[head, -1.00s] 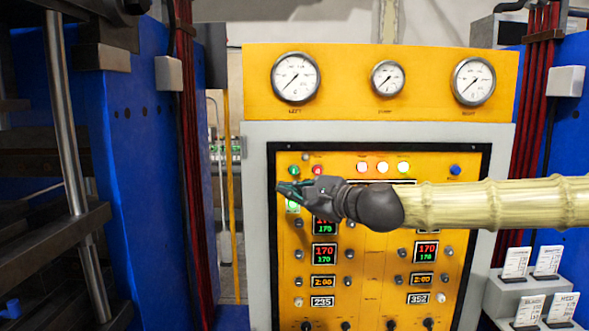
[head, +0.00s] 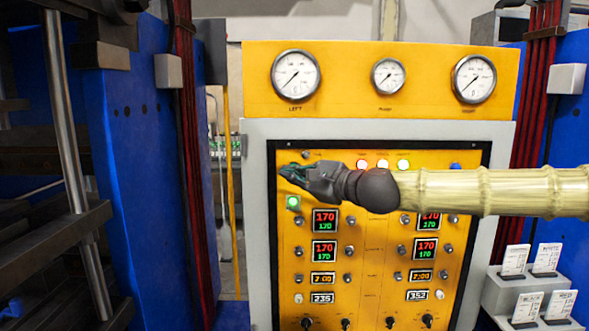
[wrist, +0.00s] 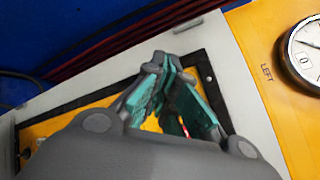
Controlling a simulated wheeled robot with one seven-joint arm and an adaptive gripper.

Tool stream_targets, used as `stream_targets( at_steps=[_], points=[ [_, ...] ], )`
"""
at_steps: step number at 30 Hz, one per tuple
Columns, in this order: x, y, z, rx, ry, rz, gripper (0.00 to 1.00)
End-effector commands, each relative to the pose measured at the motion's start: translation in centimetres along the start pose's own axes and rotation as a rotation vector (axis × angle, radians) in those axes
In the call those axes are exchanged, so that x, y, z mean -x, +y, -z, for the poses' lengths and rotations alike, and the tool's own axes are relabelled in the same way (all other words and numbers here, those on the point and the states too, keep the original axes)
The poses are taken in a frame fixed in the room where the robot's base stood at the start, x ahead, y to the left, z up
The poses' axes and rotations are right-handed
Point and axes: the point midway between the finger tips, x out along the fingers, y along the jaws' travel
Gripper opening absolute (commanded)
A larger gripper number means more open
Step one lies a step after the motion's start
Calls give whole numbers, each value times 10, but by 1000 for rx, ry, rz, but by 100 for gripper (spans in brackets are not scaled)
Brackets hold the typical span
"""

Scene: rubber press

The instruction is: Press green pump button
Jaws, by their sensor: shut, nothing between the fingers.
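My gripper (head: 286,170) is shut and empty, in front of the upper left corner of the yellow control panel (head: 371,200). It also shows in the wrist view (wrist: 168,62), its teal-padded fingers drawn together. The round green button at the panel's top left is hidden behind the gripper. The red button beside it is hidden too in the head view. I cannot tell whether the fingertips touch the panel.
Three pressure gauges (head: 296,75) sit above the panel. Lit displays (head: 324,221) and knobs fill the panel below the arm. A blue press frame (head: 140,160) stands close on the left. Card holders (head: 526,294) stand at lower right.

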Motion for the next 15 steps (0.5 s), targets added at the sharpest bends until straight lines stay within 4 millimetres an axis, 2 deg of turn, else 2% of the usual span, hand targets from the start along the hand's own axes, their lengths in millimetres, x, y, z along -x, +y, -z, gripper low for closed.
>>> stream_targets(
  at_steps=[9,15],
  points=[
    [-25,-16,19,-1,1,-1,0],
    [-35,-24,25,0,0,-1,0]
  ],
)
